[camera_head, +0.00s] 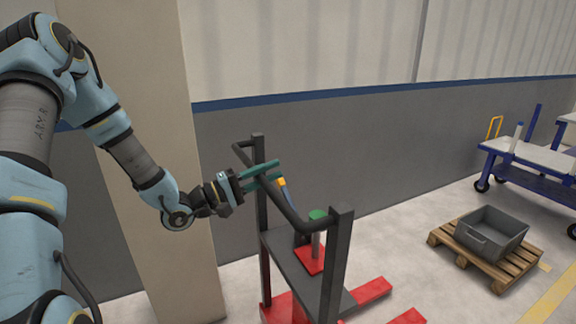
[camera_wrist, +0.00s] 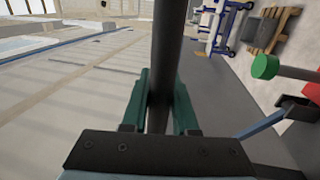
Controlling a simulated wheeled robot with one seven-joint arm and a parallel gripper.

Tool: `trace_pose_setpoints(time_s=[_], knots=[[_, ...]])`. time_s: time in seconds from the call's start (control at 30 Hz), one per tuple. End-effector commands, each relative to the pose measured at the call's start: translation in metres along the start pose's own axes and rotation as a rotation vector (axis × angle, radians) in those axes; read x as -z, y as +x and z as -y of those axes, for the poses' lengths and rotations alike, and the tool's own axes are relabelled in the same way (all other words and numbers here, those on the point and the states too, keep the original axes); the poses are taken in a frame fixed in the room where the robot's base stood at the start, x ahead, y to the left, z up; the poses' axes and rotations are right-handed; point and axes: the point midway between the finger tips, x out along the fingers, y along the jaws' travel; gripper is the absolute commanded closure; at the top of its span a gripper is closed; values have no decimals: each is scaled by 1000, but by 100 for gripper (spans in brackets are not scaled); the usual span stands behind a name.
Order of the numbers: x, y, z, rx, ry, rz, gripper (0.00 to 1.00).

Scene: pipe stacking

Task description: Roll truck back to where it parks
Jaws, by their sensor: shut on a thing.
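The truck (camera_head: 333,270) stands in the lower middle of the head view. It has a dark grey upright frame, a bent dark handle bar, a grey shelf and red forks low down. My gripper (camera_head: 262,172) reaches it from the left, its green fingers at the handle bar. In the wrist view the dark handle bar (camera_wrist: 168,45) runs between the two green fingers of my gripper (camera_wrist: 160,100), which are shut on it. A green knob on a post (camera_head: 318,215) rises from a red block on the truck; it also shows in the wrist view (camera_wrist: 265,66). No marked parking place is clear.
A wooden pallet (camera_head: 436,238) with a grey bin (camera_head: 490,233) lies to the right. A blue trolley (camera_head: 530,155) stands farther back. A beige pillar (camera_head: 150,190) and a grey wall (camera_head: 370,150) are behind. A yellow floor line (camera_head: 556,296) runs at lower right; floor between is clear.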

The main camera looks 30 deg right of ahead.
Motion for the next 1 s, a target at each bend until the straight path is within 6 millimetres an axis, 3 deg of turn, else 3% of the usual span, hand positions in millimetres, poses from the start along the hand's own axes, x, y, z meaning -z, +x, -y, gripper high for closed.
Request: trace_pose_setpoints(time_s=[0.2,0.57,0.6,0.8,1.0], knots=[[2,-13,-4,-1,3,-2,100],[2,-16,-3,0,3,-4,100],[2,-16,-3,0,3,-5,68],[1,-15,-3,-1,2,-2,46],[1,-14,-3,-1,1,0,44]])
